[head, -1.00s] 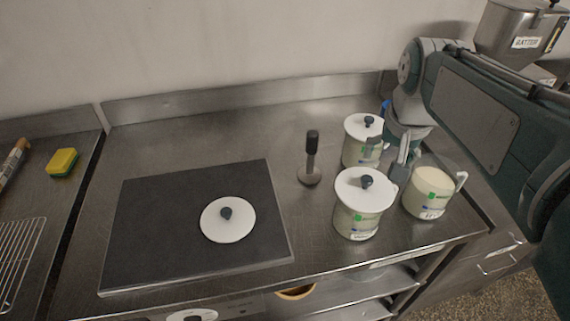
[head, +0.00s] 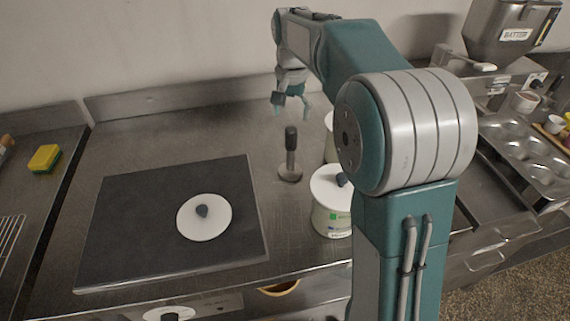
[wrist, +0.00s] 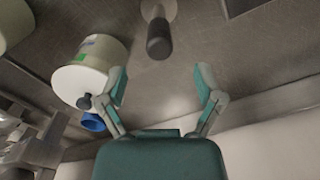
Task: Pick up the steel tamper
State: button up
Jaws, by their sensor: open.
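The steel tamper (head: 290,158) stands upright on the steel counter, with a black handle on top and a round steel base. It is to the right of the dark griddle plate. It also shows in the wrist view (wrist: 158,38), handle toward the camera, ahead of the fingertips. My gripper (head: 292,106) is open and empty, above and behind the tamper in the head view. In the wrist view its two fingers (wrist: 160,84) are spread apart, and the tamper's handle lies in line with the gap between them, not touching either.
A white-lidded canister (head: 331,208) stands right of the tamper; another is partly hidden by my arm. In the wrist view a lidded canister (wrist: 98,64) is close beside one finger. A white lid (head: 222,226) lies on the griddle plate (head: 120,220). Counter left of the tamper is clear.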

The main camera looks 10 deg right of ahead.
aim_at(289, 129)
notch_tip(289, 129, down, 4)
jog(key=shift+a+f, duration=0.1)
jog(key=shift+a, duration=0.05)
jog(key=f, duration=0.5)
jog(key=shift+w+d+f, duration=0.15)
jog(key=shift+d+f, duration=0.1)
jog(key=shift+f, duration=0.1)
jog(key=shift+c, duration=0.4)
grip_shut()
